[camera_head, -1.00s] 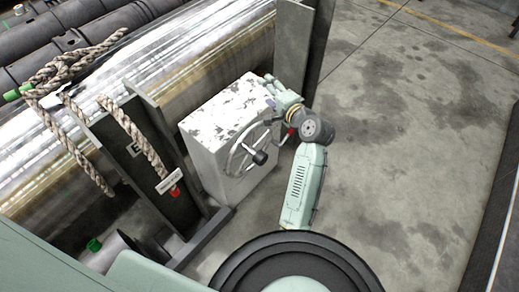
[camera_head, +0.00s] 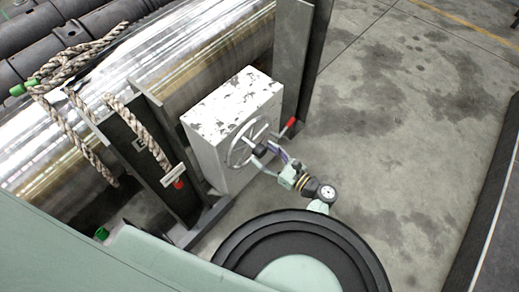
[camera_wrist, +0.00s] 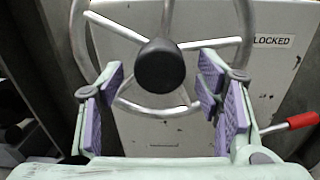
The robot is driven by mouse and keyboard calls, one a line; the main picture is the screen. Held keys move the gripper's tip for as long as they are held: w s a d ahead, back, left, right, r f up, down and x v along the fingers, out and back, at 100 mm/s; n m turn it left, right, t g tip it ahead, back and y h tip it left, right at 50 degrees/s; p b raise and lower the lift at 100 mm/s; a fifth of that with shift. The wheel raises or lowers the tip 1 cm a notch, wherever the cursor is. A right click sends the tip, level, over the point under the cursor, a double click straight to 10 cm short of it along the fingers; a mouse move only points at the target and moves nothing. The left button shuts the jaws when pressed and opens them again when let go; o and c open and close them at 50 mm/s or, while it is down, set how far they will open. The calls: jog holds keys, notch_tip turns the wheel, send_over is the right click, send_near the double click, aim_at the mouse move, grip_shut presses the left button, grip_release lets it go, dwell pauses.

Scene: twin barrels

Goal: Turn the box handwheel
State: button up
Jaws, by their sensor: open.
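The box (camera_head: 232,115) is a worn white cabinet with chipped paint on top, standing against the large metal cylinder. Its handwheel (camera_head: 240,152) is a spoked metal ring with a black knob (camera_head: 259,150) on the front face. In the wrist view the handwheel (camera_wrist: 134,106) fills the upper middle, with its black knob (camera_wrist: 160,66) near the centre. My gripper (camera_wrist: 164,92) is open, its purple-padded fingers to the left and right of the knob, in front of the wheel's lower part. In the head view my gripper (camera_head: 270,158) reaches the wheel from the lower right. I cannot tell whether the fingers touch it.
A red-handled lever (camera_head: 291,122) sticks out right of the box; it also shows in the wrist view (camera_wrist: 302,120). A "LOCKED" label (camera_wrist: 272,41) is on the box face. A dark upright post (camera_head: 150,150) with rope stands left. The floor (camera_head: 410,150) at right is clear.

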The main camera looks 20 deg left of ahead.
aim_at(251, 145)
jog(key=shift+x, duration=1.45)
jog(key=shift+c, duration=0.3)
grip_shut()
